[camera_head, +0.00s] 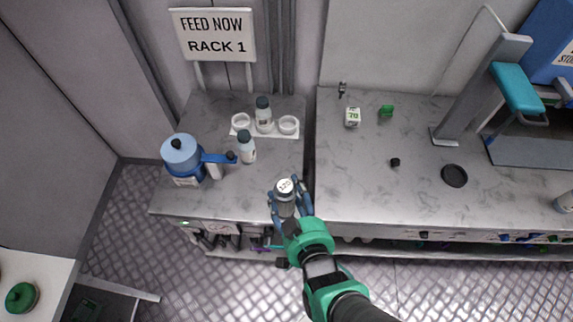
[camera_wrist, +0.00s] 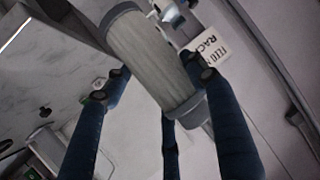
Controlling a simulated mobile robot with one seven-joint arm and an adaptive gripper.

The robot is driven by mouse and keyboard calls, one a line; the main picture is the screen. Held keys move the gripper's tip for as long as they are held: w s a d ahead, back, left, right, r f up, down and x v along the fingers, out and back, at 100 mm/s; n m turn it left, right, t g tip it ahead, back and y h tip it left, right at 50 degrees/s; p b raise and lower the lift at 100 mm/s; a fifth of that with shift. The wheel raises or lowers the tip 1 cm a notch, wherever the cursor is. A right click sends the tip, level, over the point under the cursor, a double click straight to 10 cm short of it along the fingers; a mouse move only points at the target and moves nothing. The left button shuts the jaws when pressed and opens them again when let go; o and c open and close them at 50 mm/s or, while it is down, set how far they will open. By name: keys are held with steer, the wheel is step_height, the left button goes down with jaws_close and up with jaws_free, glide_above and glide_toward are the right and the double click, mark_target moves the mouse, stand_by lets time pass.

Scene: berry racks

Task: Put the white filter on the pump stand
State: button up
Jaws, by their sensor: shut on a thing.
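My gripper (camera_head: 289,204) is shut on the white filter (camera_head: 286,207), a pale grey-white cylinder with a marked white top. It is held over the front right part of the left counter. In the wrist view, the blue fingers surround the filter (camera_wrist: 150,55), whose ribbed side shows between grey end caps. A blue device (camera_head: 182,160) with a round light-blue top stands at the left of that counter and seems to be the pump stand. It has a blue side arm with a black knob and a white cylinder below it. The gripper is apart from it, to its right.
The sign (camera_head: 215,38) reads "FEED NOW RACK 1". The counter's front middle is clear.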

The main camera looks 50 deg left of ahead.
mark_target(289, 211)
step_height(289, 211, down, 11)
stand_by(0.4)
steer(key=shift+w, duration=0.1)
steer(key=w+a+b, duration=0.1)
steer(key=w+a, duration=0.2)
steer(key=a, duration=0.4)
steer(key=w+a+f+b, duration=0.1)
steer(key=w+a, duration=0.2)
steer(key=a, duration=0.4)
steer(key=shift+w+a+f, duration=0.25)
steer(key=shift+a, duration=0.05)
steer(key=shift+f+b, duration=0.7)
steer(key=shift+f, duration=1.05)
steer(key=shift+f, duration=0.1)
